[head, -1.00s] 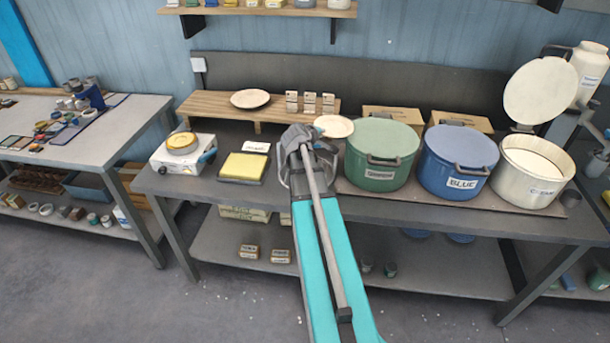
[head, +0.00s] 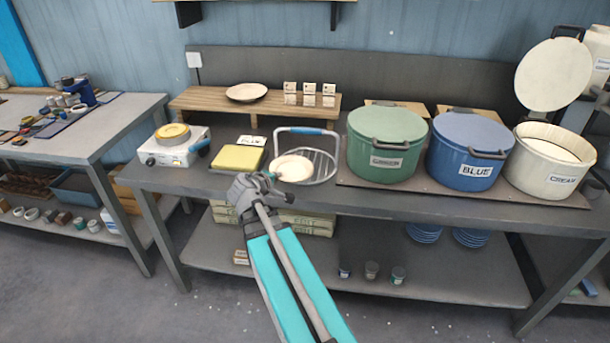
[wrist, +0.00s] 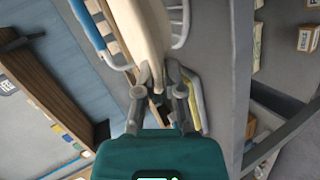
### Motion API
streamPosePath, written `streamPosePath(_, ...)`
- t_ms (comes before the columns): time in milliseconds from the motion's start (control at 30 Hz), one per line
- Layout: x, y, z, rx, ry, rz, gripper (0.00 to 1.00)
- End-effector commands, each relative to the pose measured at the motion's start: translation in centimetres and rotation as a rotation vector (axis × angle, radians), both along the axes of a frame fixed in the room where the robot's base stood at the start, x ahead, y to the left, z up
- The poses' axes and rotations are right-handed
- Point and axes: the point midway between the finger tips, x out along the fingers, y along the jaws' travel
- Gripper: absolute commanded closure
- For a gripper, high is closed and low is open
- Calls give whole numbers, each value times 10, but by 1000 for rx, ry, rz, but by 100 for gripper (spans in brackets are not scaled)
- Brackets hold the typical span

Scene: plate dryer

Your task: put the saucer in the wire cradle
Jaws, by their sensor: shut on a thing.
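The cream saucer (head: 294,169) is at the front of the wire cradle (head: 331,164), overlapping it in the head view. The cradle is a pale wire frame with a blue grip on its raised handle. My gripper (head: 270,176) is shut on the saucer's left edge. In the wrist view the saucer (wrist: 142,30) shows nearly edge-on from my gripper (wrist: 158,82), with the cradle's blue handle (wrist: 88,27) on its left and wires on its right. I cannot tell whether the saucer touches the cradle.
A green pot (head: 386,150) stands close right of the cradle, with a blue pot (head: 464,160) beyond. A yellow sponge-like block (head: 238,158) and a small white appliance (head: 171,150) are to the left. Another plate (head: 246,92) sits on the wooden riser (head: 200,100) behind.

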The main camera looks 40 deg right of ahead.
Motion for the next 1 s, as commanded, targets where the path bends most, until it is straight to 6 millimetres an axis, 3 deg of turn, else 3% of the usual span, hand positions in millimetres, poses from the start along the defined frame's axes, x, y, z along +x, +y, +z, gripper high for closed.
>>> streamPosePath(33,-3,9,-13,-3,1,6,100)
streamPosePath(100,-4,17,-19,-6,1,11,100)
streamPosePath(400,-7,32,-28,-9,0,16,100)
streamPosePath(767,-6,31,-27,-9,0,17,100)
streamPosePath(1000,5,13,-27,-10,1,17,100)
